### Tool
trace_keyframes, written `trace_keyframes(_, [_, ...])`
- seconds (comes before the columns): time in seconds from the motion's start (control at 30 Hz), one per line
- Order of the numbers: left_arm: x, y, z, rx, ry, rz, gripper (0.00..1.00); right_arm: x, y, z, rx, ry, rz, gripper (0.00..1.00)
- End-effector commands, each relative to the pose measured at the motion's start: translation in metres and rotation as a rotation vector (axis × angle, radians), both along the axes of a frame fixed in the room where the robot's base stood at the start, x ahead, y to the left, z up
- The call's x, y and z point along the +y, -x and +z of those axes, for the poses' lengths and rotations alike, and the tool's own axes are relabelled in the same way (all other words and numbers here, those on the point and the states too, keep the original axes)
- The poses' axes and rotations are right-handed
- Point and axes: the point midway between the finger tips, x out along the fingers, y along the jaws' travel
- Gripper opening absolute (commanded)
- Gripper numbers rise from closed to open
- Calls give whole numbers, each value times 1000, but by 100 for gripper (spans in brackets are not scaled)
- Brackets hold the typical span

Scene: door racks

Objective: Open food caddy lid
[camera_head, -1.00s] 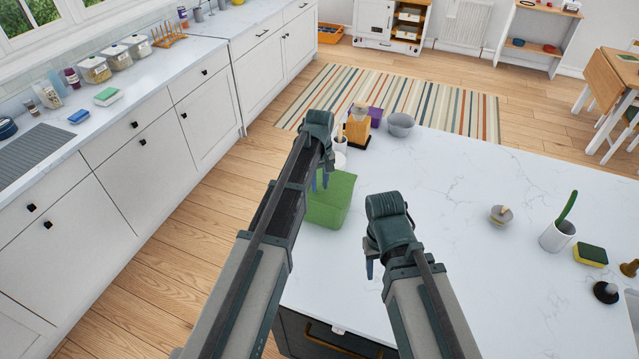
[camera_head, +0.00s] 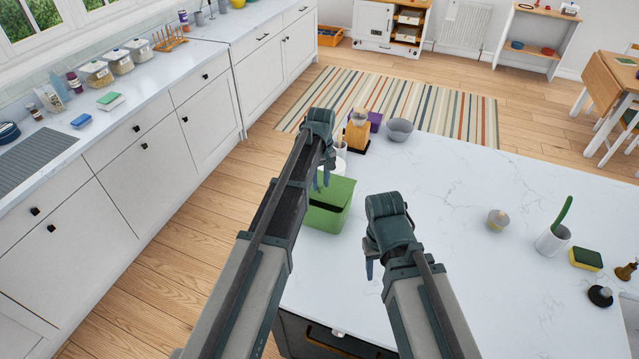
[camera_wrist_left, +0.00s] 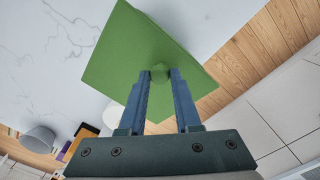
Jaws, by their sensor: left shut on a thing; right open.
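The green food caddy (camera_head: 325,219) stands at the left edge of the white island worktop. Its green lid (camera_head: 341,189) is tilted up a little, and a dark gap shows between lid and body. My left gripper (camera_head: 321,181) is over the lid. In the left wrist view, its blue fingers (camera_wrist_left: 161,76) are shut on a small green tab of the lid (camera_wrist_left: 135,50). My left arm hides the caddy's left part. My right gripper (camera_head: 370,267) is open and empty, above the worktop to the right of the caddy.
Behind the caddy stand a white utensil pot (camera_head: 340,153), an orange block (camera_head: 357,131), a purple box (camera_head: 375,121) and a grey bowl (camera_head: 399,130). A white pot with a green brush (camera_head: 551,241) and a sponge (camera_head: 586,258) stand at the right.

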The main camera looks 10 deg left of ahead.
Motion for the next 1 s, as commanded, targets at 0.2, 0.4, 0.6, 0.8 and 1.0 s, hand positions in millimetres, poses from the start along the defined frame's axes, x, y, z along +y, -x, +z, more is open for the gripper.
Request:
trace_keyframes(0.2, [-5, -23, 23, -12, 3, -2, 0, 0, 0, 23, 1, 0, 2, 50])
trace_keyframes(0.4, [-10, -43, 38, -11, 6, -4, 0, 0, 0, 38, 2, 1, 3, 50])
trace_keyframes(0.6, [-16, -65, 49, -11, 7, -5, 0, 0, 1, 49, 2, 1, 5, 50])
trace_keyframes(0.8, [-22, -89, 55, -11, 8, -6, 0, 0, 1, 55, 3, 1, 4, 50])
trace_keyframes(1.0, [-28, -113, 56, -11, 9, -7, 0, 0, 1, 56, 3, 1, 2, 50])
